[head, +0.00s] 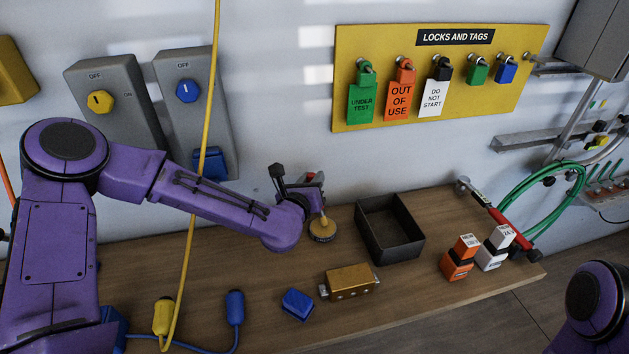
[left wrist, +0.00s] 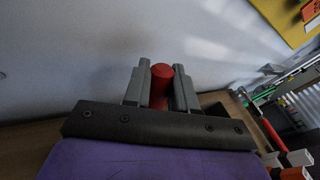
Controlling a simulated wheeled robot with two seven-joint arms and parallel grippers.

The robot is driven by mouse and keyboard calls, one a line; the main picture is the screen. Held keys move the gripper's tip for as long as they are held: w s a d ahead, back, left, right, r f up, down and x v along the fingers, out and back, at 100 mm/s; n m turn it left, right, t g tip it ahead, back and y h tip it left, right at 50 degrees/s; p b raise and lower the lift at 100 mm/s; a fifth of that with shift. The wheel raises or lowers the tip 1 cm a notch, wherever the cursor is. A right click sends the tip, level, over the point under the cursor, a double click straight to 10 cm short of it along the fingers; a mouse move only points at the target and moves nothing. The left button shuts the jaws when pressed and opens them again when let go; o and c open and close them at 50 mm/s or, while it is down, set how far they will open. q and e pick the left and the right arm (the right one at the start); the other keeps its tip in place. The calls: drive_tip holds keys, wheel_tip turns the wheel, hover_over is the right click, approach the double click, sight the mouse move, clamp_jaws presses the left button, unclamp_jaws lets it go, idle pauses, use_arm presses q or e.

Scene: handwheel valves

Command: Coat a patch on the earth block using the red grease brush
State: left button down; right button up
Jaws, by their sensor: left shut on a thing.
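The red grease brush is in my left gripper (head: 308,190), which is shut on its red handle. In the left wrist view the red handle (left wrist: 160,85) stands between the two grey fingers (left wrist: 158,92). In the head view a round tan brush head with a dark lower rim (head: 322,228) hangs below the gripper, behind the earth block. The earth block (head: 350,281) is a brass-coloured block with small terminals, lying on the bench to the front right of the brush head and apart from it. My right gripper is out of view.
An open black tray (head: 418,247) stands right of the brush. A blue block (head: 297,304) lies left of the earth block. Orange (head: 457,267) and white (head: 487,259) blocks stand at the right. A yellow cable (head: 190,230) hangs in front of my left arm.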

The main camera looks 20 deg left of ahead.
use_arm(q)
wheel_tip(320, 180, up, 7)
drive_tip(key=p, duration=0.3)
drive_tip(key=shift+f, duration=0.2)
idle(0.3)
